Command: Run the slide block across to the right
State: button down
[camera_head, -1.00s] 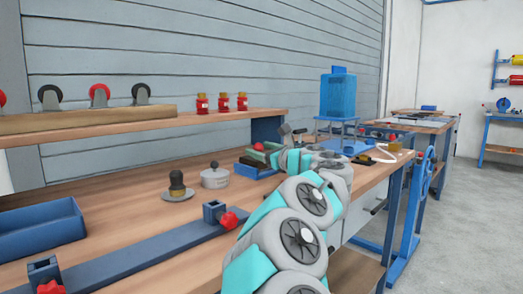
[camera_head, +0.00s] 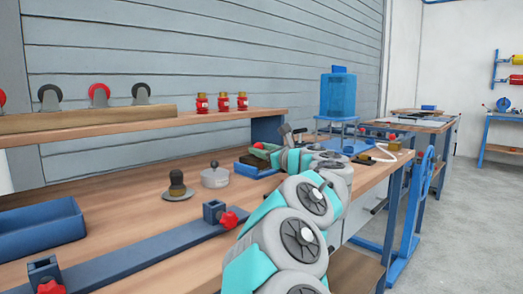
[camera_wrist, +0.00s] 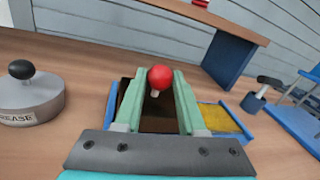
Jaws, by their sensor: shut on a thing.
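The slide block's red ball knob (camera_wrist: 160,77) stands on a short pale stem between the pale green fingertips of my gripper (camera_wrist: 157,84) in the wrist view. My gripper is shut on the slide block's knob. A dark brown surface shows below the knob between the fingers, but I cannot tell how much of it is the block. The blue slide base (camera_wrist: 242,122) shows at the right, with a yellow patch inside. In the head view, the blue base (camera_head: 250,170) lies on the bench, with my gripper (camera_head: 262,152) over it and largely hiding the block.
A grey round weight with a black knob (camera_wrist: 33,98) stands left of the base. A dark knob on a disc (camera_head: 177,187) is farther left. A clamp with a handle (camera_wrist: 262,92) and blue stand are at the right. A shelf (camera_head: 200,118) runs behind.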

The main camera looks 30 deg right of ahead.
dwell(0.8)
jog(key=w+d, duration=0.1)
jog(key=d, duration=0.3)
jog(key=w+d, duration=0.1)
jog(key=d, duration=0.2)
jog(key=shift+w+d+p, duration=0.1)
jog(key=shift+w+p, duration=0.2)
jog(key=shift+p, duration=0.05)
jog(key=c, duration=0.5)
grip_release()
jog(key=shift+s, duration=0.1)
jog(key=shift+s+d+b, duration=0.1)
jog(key=shift+s+d, duration=0.1)
jog(key=shift+s, duration=1.05)
jog(key=shift+s+d+b, duration=0.15)
jog(key=shift+s, duration=1.15)
jog(key=shift+s+d+b, duration=0.1)
jog(key=shift+s+d, duration=0.1)
jog(key=shift+s, duration=1.05)
